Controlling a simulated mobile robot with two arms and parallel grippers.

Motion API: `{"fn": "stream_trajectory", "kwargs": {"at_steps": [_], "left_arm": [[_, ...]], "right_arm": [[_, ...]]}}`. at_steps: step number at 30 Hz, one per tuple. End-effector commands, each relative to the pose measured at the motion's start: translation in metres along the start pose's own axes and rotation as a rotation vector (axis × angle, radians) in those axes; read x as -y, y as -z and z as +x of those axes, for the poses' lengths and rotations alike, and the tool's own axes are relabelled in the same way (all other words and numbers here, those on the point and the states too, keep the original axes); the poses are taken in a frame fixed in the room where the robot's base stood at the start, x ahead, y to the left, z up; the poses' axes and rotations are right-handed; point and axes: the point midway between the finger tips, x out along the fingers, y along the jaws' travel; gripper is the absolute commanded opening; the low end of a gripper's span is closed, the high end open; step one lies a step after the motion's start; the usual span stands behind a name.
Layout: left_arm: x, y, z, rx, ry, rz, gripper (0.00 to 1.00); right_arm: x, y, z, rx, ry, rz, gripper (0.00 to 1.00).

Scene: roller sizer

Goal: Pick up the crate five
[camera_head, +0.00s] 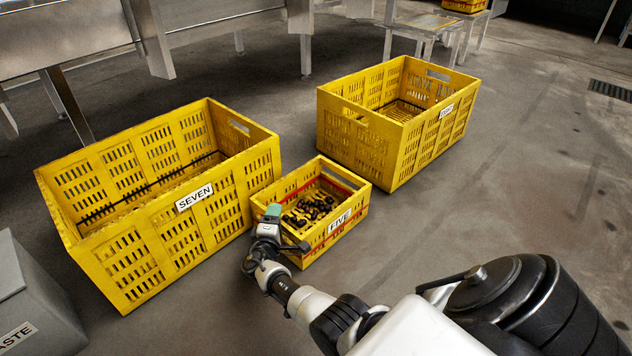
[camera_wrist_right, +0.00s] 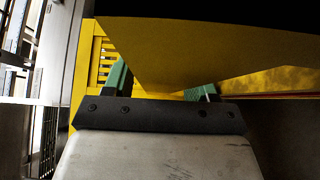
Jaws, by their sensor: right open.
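Crate five (camera_head: 322,243) is a small yellow slatted crate with a "FIVE" label on its front side. It stands on the floor between two larger yellow crates and holds several dark, roundish items. My right gripper (camera_head: 273,211) is at its near-left end, with a green fingertip at rim height. In the right wrist view my right gripper (camera_wrist_right: 162,86) shows two green fingers spread apart, with a yellow crate surface (camera_wrist_right: 185,50) close in front and between them. That surface hides the fingertips; I cannot tell whether they touch it. My left gripper is not in view.
The large crate labelled "SEVEN" (camera_head: 155,245) stands close on the left. Another large yellow crate (camera_head: 405,155) stands behind right, its label unclear. A grey bin (camera_head: 35,305) is at the lower left. Metal machine legs (camera_head: 150,40) stand behind. The floor at right is clear.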

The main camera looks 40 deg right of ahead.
Motion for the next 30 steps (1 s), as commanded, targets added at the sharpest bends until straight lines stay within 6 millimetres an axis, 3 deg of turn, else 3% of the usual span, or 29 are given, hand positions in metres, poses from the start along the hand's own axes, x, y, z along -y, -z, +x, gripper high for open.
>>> {"fn": "stream_trajectory", "kwargs": {"at_steps": [5,17,30], "left_arm": [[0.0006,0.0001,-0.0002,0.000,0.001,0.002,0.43],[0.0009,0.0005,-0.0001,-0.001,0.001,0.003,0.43],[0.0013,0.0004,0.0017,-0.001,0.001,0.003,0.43]], "right_arm": [[0.0002,0.0000,-0.0001,0.000,0.000,0.000,0.57],[0.0004,-0.0003,0.0001,0.000,0.000,-0.001,0.00],[-0.0037,0.0000,0.0010,0.000,-0.004,-0.002,0.00]]}}
